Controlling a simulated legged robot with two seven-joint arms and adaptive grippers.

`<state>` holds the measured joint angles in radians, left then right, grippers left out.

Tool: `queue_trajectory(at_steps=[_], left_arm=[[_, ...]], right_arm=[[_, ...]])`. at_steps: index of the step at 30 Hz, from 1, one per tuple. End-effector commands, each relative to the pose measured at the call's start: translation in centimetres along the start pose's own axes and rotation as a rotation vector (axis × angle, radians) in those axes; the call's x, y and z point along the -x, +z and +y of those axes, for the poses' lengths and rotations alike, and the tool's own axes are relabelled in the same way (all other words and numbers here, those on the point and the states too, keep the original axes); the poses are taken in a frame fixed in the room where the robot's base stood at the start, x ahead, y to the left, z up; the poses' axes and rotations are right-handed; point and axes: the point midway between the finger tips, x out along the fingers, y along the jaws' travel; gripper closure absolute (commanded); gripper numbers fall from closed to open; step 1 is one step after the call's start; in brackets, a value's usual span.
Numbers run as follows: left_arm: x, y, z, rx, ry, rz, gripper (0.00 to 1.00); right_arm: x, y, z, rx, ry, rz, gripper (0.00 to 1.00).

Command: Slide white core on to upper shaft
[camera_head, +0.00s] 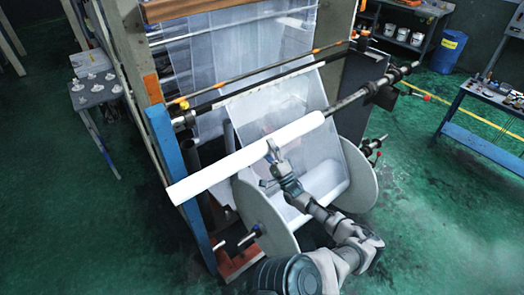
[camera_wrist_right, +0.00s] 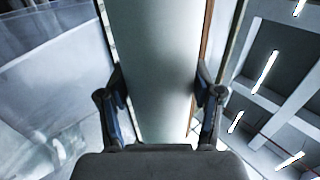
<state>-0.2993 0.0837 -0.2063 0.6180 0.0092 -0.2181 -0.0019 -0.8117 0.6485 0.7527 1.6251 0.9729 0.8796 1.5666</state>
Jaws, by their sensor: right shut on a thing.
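The white core (camera_head: 225,167) is a long white tube, slanting from lower left up to the right in the head view. My right gripper (camera_head: 274,152) is shut on it, nearer its right end. In the right wrist view the core (camera_wrist_right: 160,45) runs between the two fingers of the gripper (camera_wrist_right: 161,95). The upper shaft (camera_head: 352,98) is a dark metal bar extending to the upper right. The core's right end meets the shaft's left end, roughly in line. I cannot tell how far the shaft is inside the core. My left gripper is out of view.
A film roll with large round end discs (camera_head: 268,222) sits below the core. A blue post (camera_head: 173,180) stands behind the core's left part. A small table (camera_head: 98,92) is at left, a workbench (camera_head: 490,98) and blue barrel (camera_head: 448,50) at right. Green floor is open on both sides.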

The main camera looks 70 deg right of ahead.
Motion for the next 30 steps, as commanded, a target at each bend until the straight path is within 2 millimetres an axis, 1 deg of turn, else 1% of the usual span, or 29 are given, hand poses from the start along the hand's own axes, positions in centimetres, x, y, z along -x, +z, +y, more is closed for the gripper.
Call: queue_trajectory(at_steps=[3, 17, 30], left_arm=[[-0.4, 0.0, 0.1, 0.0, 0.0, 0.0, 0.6], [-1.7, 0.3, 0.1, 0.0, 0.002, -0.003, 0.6], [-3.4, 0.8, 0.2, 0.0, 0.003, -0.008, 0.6]], right_arm=[[0.0, -1.4, 0.0, 0.0, -0.003, -0.001, 1.0], [0.0, -6.7, -0.1, 0.001, -0.003, -0.001, 1.0], [0.0, -11.8, 0.0, 0.001, -0.002, -0.002, 1.0]])
